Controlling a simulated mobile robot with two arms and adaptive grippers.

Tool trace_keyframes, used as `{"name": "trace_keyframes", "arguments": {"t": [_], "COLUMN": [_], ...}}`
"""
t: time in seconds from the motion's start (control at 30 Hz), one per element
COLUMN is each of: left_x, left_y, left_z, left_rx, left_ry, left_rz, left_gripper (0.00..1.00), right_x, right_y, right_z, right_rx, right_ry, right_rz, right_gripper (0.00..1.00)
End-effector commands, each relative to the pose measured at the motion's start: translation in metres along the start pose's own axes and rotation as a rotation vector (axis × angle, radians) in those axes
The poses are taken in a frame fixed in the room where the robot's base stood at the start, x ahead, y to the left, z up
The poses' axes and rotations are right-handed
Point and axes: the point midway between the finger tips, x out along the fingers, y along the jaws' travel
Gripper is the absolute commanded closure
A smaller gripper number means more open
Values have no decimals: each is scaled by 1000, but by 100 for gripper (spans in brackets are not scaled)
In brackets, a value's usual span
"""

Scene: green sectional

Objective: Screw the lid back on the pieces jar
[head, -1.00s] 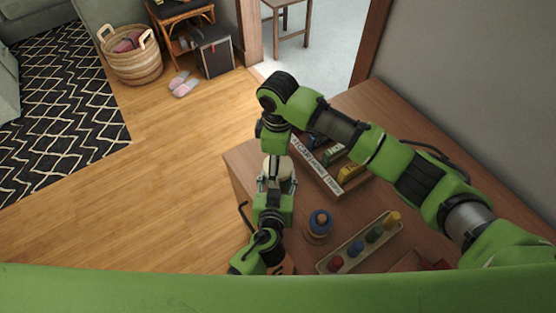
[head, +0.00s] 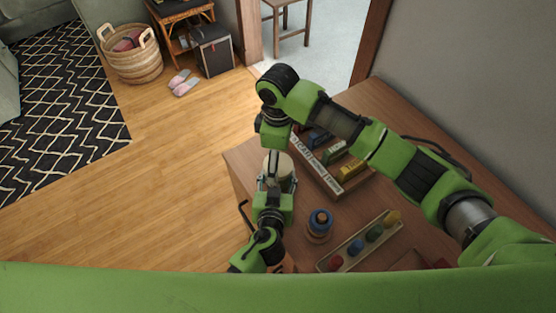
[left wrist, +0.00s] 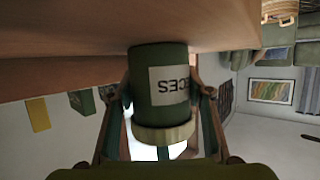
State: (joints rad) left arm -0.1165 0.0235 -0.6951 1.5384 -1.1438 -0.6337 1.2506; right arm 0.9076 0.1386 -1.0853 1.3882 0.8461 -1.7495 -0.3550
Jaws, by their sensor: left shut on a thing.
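The pieces jar (left wrist: 160,60) is dark green with a white label ending in "ECES", upside down in the left wrist view. A cream lid (left wrist: 165,136) sits against its mouth; how tightly it is screwed cannot be seen. In the head view the lid's pale top (head: 286,171) shows between my arms. My left gripper (head: 274,186) is shut on the jar, with its fingers along both sides in the left wrist view (left wrist: 162,105). My right gripper (head: 272,155) points down over the lid. Its fingertips are too small and overlapped to read.
On the brown table, a ringed stacking toy (head: 319,222) and a tray of coloured pegs (head: 343,264) stand right of the jar. The table's left edge is close to the jar.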

Motion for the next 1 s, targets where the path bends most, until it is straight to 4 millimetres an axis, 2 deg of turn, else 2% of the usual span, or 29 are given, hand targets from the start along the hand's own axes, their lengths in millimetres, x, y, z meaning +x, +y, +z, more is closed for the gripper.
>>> {"name": "trace_keyframes", "arguments": {"t": [0.2, 0.43, 0.6, 0.9, 0.93, 1.0], "left_x": [0, 0, 0, 0, 0, 0], "left_y": [0, 0, 0, 0, 0, 0], "left_z": [0, 1, 1, 0, 0, 0], "left_rx": [0, 0, 0, 0, 0, 0], "left_ry": [-1, -1, -1, -1, -1, -1], "left_rz": [0, 0, 0, 0, 0, 0], "left_gripper": [100, 100, 100, 100, 48, 34], "right_x": [-48, -89, -103, -105, -105, -105], "right_y": [1, 1, 0, 0, 0, 0], "right_z": [-1, 0, 0, 0, 0, 0], "right_rx": [-1, 0, 0, 0, 0, 0], "right_ry": [4, 2, 2, 1, 1, 1], "right_rz": [5, 2, 1, 1, 1, 0], "right_gripper": [22, 22, 22, 22, 22, 22]}}
